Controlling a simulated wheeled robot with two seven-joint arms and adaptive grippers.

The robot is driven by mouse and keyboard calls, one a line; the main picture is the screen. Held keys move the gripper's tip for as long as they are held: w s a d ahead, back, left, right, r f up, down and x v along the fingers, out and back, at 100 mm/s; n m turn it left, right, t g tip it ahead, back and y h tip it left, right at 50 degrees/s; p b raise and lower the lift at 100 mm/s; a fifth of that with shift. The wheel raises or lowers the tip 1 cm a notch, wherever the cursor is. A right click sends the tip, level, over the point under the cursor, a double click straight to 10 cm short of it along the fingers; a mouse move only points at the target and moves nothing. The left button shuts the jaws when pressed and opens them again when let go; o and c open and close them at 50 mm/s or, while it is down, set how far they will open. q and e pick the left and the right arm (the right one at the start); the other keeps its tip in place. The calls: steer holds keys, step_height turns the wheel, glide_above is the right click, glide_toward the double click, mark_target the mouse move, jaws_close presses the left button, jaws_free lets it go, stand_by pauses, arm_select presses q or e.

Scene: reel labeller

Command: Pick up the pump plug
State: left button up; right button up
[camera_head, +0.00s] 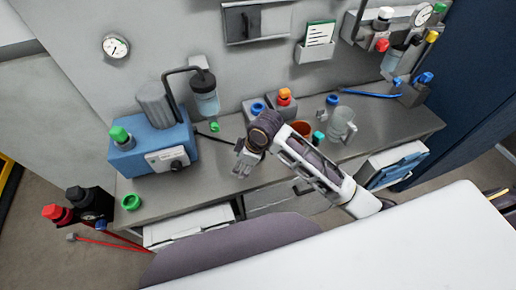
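A blue pump unit (150,150) with a green knob and a grey cylinder stands at the left of the bench. A thin black cable (214,138) runs from its right side along the bench to beside my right gripper. I cannot make out the pump plug clearly; the cable's far end is close to the gripper or hidden by it. My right gripper (242,164) hangs over the bench's middle, fingers toward the front edge. It is too small to tell whether its fingers are apart or closed on something. My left gripper is not in view.
Behind my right arm stand grey blocks with a blue ring (257,108) and an orange knob (284,97). A green ring (131,202) lies front left. Bench between pump and gripper is mostly clear.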

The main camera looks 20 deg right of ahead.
steer(key=w+d+r+n+g+h, duration=0.2)
steer(key=w+d+r+n+h, duration=0.1)
steer(key=w+d+r+n, duration=0.3)
step_height(320, 180, up, 4)
steer(key=w+d, duration=0.1)
steer(key=d, duration=0.1)
steer(key=shift+w+d, duration=0.3)
steer(key=shift+w, duration=0.1)
stand_by(0.3)
steer(key=shift+f, duration=0.15)
steer(key=shift+f, duration=4.25)
steer(key=shift+w+a+f+p, duration=0.1)
steer(key=shift+f+p, duration=0.65)
steer(key=shift+f, duration=1.9)
